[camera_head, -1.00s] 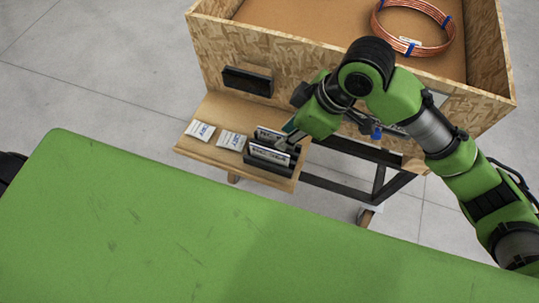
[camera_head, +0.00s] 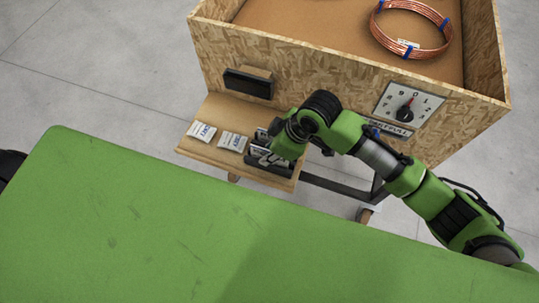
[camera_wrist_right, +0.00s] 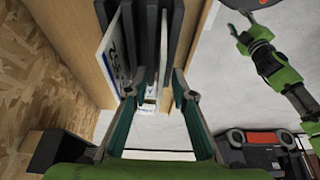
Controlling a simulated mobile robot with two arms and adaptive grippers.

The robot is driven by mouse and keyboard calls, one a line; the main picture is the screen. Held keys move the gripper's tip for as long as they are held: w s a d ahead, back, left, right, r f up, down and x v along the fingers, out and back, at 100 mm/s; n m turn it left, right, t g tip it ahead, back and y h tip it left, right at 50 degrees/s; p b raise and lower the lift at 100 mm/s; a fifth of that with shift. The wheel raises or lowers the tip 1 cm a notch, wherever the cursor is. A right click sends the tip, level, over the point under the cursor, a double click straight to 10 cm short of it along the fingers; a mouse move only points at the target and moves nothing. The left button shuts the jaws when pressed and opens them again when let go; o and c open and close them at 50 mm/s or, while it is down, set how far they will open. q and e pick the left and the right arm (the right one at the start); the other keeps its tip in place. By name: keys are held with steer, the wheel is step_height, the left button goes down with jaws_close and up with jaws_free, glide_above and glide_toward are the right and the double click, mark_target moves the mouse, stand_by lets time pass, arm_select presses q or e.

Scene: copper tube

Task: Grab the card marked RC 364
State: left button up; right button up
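A black card holder (camera_head: 284,174) stands on the wooden shelf and holds upright white cards, partly hidden by my right gripper. In the right wrist view the holder (camera_wrist_right: 172,35) has dark dividers, and one white card (camera_wrist_right: 112,62) with blue print stands at its left. No marking reads clearly as RC 364. My right gripper (camera_wrist_right: 158,84) is open, its fingers apart and pointing at the holder; in the head view it is right over the holder.
Two printed cards, a left one (camera_head: 201,130) and a right one (camera_head: 232,141), lie on the shelf (camera_head: 222,107). Behind is a chipboard box (camera_head: 320,68) with a black handle (camera_head: 248,82), a dial (camera_head: 408,106) and a copper coil (camera_head: 385,38) inside. A green surface (camera_head: 190,225) fills the foreground.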

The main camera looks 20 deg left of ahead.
steer(key=shift+f, duration=0.2)
stand_by(0.7)
jaws_close()
